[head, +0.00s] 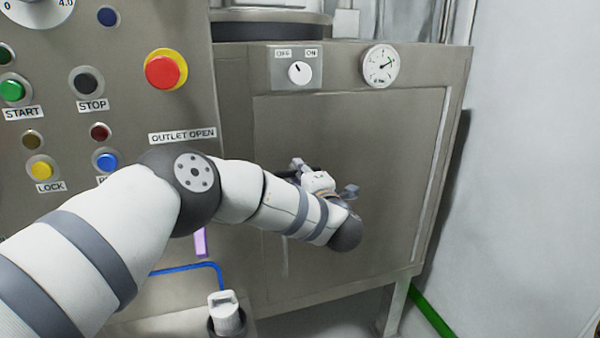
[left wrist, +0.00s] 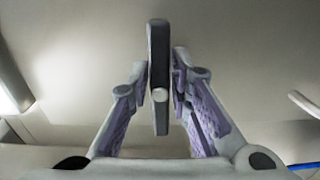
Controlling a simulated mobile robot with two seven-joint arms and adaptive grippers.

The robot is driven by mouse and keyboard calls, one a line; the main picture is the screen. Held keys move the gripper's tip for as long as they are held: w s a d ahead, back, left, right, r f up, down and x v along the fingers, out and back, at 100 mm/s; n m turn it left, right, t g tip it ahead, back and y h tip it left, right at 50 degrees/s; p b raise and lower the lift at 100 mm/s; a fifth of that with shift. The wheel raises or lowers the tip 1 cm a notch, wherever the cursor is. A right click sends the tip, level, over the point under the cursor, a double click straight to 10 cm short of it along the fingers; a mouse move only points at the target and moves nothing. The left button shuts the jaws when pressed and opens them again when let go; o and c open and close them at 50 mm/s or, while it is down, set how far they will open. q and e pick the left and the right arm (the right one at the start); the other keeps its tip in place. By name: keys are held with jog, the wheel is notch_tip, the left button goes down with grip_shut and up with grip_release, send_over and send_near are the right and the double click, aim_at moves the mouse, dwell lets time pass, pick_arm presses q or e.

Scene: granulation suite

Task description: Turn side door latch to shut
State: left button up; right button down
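The side door latch (left wrist: 158,110) is a dark bar with a pale round pivot. In the left wrist view it stands upright against the grey door. My left gripper (left wrist: 161,80) has a finger on each side of the bar, close against it, and looks shut on it. In the head view my left gripper (head: 318,182) is at the middle of the side door (head: 380,140), partly hidden by my wrist. The latch is mostly hidden there. My right gripper is not in view.
A control panel with buttons and a red emergency stop (head: 162,70) is at the left. An OFF/ON switch (head: 300,72) and a round gauge (head: 380,66) sit above the door. A white fitting (head: 228,312) and a blue hose (head: 190,267) are low in front.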

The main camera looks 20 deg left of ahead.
pick_arm(q)
jog(key=shift+o, duration=0.7)
jog(key=v, duration=1.2)
jog(key=s+d+f+m+g+h, duration=0.1)
jog(key=s+f+m+h, duration=0.3)
jog(key=f, duration=0.4)
jog(key=s+d+f+m+h, duration=0.1)
jog(key=s+f+m+h, duration=0.15)
jog(key=f+m, duration=0.5)
jog(key=s+a+f+m+g+h, duration=0.25)
jog(key=s+f+m+g, duration=0.25)
jog(key=s+f, duration=0.65)
jog(key=s+a+f+m+g+h+p, duration=0.1)
jog(key=s+a+f+m+g, duration=0.15)
jog(key=s, duration=0.45)
jog(key=s+a+f+m+g+h, duration=0.1)
jog(key=s+f+m+g, duration=0.15)
jog(key=s, duration=0.55)
jog(key=s+a+m+g, duration=0.1)
jog(key=s+a+g, duration=0.2)
jog(key=s, duration=0.6)
jog(key=s+a+m+g+y, duration=0.1)
jog(key=s+a+g, duration=0.2)
jog(key=s, duration=0.6)
jog(key=shift+s+r+m+g, duration=0.25)
jog(key=shift+r+m+g, duration=0.1)
jog(key=shift+r, duration=0.1)
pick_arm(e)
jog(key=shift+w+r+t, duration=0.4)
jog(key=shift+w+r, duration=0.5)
